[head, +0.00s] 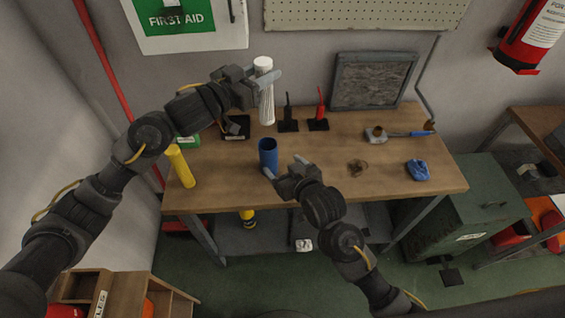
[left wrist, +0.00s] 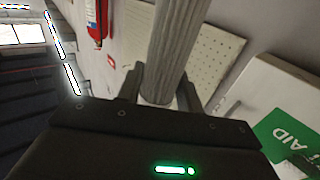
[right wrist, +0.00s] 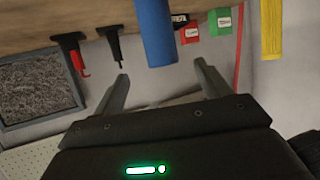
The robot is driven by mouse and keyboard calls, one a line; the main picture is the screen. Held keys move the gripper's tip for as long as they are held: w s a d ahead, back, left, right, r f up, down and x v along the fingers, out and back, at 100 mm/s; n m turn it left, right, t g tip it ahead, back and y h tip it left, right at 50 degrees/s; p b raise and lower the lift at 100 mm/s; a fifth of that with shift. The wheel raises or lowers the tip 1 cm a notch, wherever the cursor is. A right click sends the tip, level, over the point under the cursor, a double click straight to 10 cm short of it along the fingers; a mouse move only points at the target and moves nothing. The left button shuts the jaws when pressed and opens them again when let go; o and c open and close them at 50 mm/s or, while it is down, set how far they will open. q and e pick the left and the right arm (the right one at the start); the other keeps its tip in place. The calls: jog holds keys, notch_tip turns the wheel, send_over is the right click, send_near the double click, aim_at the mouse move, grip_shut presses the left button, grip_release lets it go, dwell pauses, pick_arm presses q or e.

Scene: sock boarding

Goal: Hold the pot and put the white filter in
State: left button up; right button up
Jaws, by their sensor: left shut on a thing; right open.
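The white filter (head: 266,104) is a long pleated cylinder with a white cap, upright above the back of the table. My left gripper (head: 264,76) is shut on it near its upper end; the left wrist view shows the pleated filter (left wrist: 174,45) between the fingers. The pot (head: 268,150) is a blue, open-topped cylinder standing on the table, in front of and below the filter. My right gripper (head: 284,168) is open and empty beside the pot's lower right. In the right wrist view the pot (right wrist: 155,35) lies just beyond the open fingertips.
Black (head: 288,115) and red (head: 319,110) tools stand on dark bases behind the pot. A grey framed panel (head: 372,82) leans at the back.

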aim_at(272, 154)
jog(key=x, duration=1.2)
jog(key=shift+c, duration=0.4)
jog(key=c, duration=1)
pick_arm(q)
jog(key=shift+f, duration=4.7)
pick_arm(e)
jog(key=shift+c, duration=0.2)
pick_arm(q)
jog(key=o, duration=1.3)
jog(key=v, duration=1.2)
jog(key=shift+w+r, duration=0.1)
